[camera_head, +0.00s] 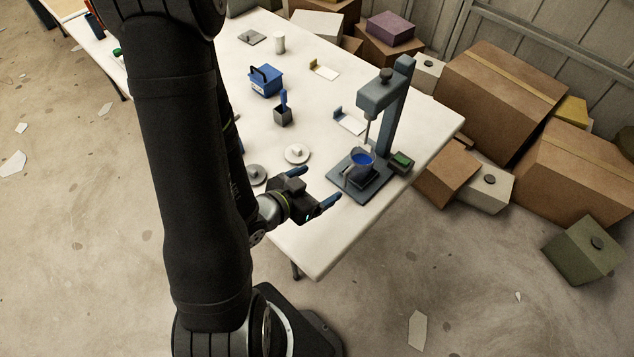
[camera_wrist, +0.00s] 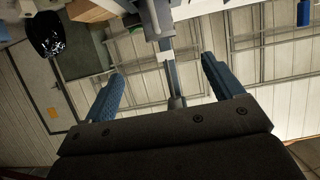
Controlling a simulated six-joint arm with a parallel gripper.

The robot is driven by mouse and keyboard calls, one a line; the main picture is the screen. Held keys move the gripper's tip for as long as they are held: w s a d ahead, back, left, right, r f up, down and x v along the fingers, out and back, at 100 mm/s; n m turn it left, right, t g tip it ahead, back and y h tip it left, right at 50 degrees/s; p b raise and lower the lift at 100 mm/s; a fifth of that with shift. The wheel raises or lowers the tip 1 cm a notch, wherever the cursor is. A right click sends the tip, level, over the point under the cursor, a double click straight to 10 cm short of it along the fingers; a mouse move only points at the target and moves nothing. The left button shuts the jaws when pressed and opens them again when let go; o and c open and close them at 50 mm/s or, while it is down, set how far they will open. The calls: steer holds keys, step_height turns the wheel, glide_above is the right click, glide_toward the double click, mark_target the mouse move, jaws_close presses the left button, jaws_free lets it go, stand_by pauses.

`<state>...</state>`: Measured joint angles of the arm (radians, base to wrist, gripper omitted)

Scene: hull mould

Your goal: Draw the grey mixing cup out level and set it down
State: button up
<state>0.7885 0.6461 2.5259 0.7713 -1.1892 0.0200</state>
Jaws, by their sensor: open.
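The grey mixing cup (camera_head: 361,166) holds something blue and stands on the base plate of the mixer stand (camera_head: 394,112). The mixer's thin shaft comes down to the cup's mouth; its lower end is hidden. My gripper (camera_head: 314,186) is open and empty, to the left of the cup and apart from it, over the table. In the wrist view the two blue fingers of my gripper (camera_wrist: 163,70) are spread wide. Grey parts that look like the mixer show between and beyond them; I cannot make out the cup there.
A green-topped box (camera_head: 402,162) sits right of the base plate. Pale discs with knobs (camera_head: 296,154) lie behind my gripper. A dark cup with a blue tool (camera_head: 283,113) and a blue box (camera_head: 266,80) stand farther back. The table's front corner (camera_head: 315,255) is bare.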

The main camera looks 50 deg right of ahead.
mark_target(355, 163)
steer(key=x, duration=1.7)
steer(key=shift+s+d, duration=0.1)
steer(key=shift+d, duration=0.05)
steer(key=shift+r, duration=0.1)
steer(key=c, duration=1.2)
steer(key=shift+r, duration=0.95)
steer(key=a, duration=1.2)
stand_by(0.4)
